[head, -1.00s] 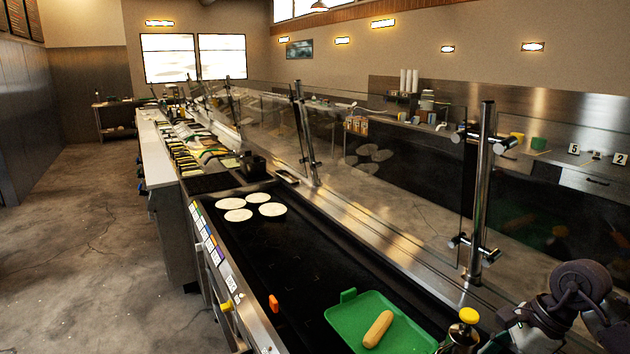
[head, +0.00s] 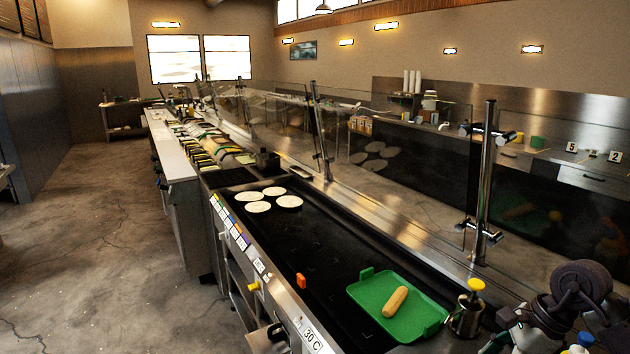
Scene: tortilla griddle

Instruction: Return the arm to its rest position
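My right arm shows at the lower right of the head view, as a dark rounded joint and a link running to the bottom edge. It is in front of the counter's right end, and I see no fingers on it. My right gripper is not in view. My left arm and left gripper are not in view.
A green tray (head: 433,323) with a tan roll (head: 395,301) lies on the black griddle (head: 335,240). Several tortillas (head: 289,202) lie at its far end. A yellow-topped metal container (head: 467,315) stands beside the tray, near my arm. A glass guard post (head: 486,185) rises behind. Floor (head: 110,230) at left is clear.

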